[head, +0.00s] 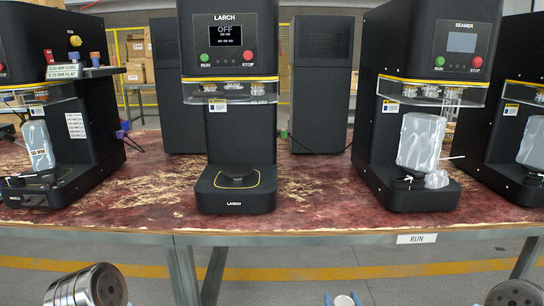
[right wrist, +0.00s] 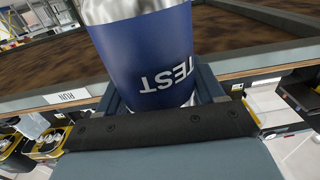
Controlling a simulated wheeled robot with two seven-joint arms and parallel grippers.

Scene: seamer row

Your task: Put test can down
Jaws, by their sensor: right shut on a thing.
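The test can is a blue-labelled can with silver ends and the word TEST, upside down in the right wrist view (right wrist: 150,55). My right gripper (right wrist: 165,105) is shut on it, with the jaws around the can. In the head view, the can's pale round end (head: 344,300) shows at the bottom edge, between the blue fingertips of the right gripper (head: 342,298). The can is in front of the table's front edge, apart from the tabletop. My left gripper is not in view.
The worn red table (head: 315,205) carries a LARCH machine (head: 236,190) reading OFF, with a bare round plate. A SEAMER machine (head: 405,190) with a clouded guard stands right, above a RUN label (head: 416,239). Other machines stand at both sides. Tabletop between LARCH and SEAMER is clear.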

